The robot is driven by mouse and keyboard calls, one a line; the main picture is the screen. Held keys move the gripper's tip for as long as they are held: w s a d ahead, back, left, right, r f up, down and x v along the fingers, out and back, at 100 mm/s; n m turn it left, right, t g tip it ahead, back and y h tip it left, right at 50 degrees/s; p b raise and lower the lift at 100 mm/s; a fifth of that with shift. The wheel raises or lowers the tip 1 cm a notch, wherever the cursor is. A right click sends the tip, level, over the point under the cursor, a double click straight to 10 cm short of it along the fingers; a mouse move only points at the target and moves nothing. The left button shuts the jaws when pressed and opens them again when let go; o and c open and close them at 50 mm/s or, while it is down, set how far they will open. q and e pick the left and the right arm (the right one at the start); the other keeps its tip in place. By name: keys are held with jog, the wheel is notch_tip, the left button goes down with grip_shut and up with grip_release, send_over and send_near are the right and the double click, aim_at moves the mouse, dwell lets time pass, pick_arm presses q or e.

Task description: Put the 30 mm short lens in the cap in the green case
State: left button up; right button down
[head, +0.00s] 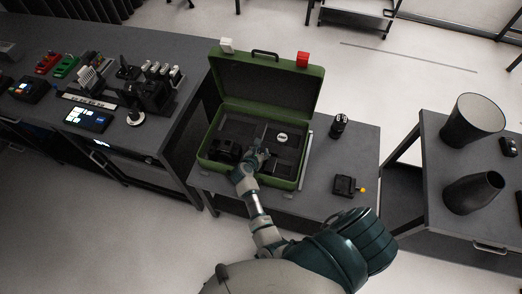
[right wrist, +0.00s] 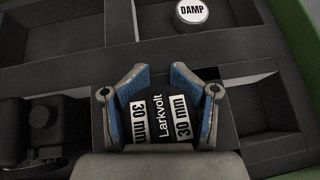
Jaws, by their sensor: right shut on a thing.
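The green case (head: 304,88) stands open on the middle table, its lid up at the back and its dark insert divided into compartments. My right gripper (head: 262,152) is inside it, over the middle of the insert. In the right wrist view my right gripper (right wrist: 160,73) is shut on a dark lens (right wrist: 172,118) marked "Larkvolt" and "30 mm", one finger on each side. The lens is low among the dividers; I cannot tell whether it touches the compartment floor. Its capped end cannot be made out. My left gripper is not in view.
A round white-topped "DAMP" canister (right wrist: 191,15) sits in a back compartment. A dark camera-like item (right wrist: 40,120) fills the left one. An upright dark lens (head: 338,125) and a small black device (head: 345,187) stand right of the case. Compartments right of the gripper look empty.

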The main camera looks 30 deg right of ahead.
jog(key=shift+f, duration=0.1)
jog(key=shift+c, duration=1.2)
grip_release()
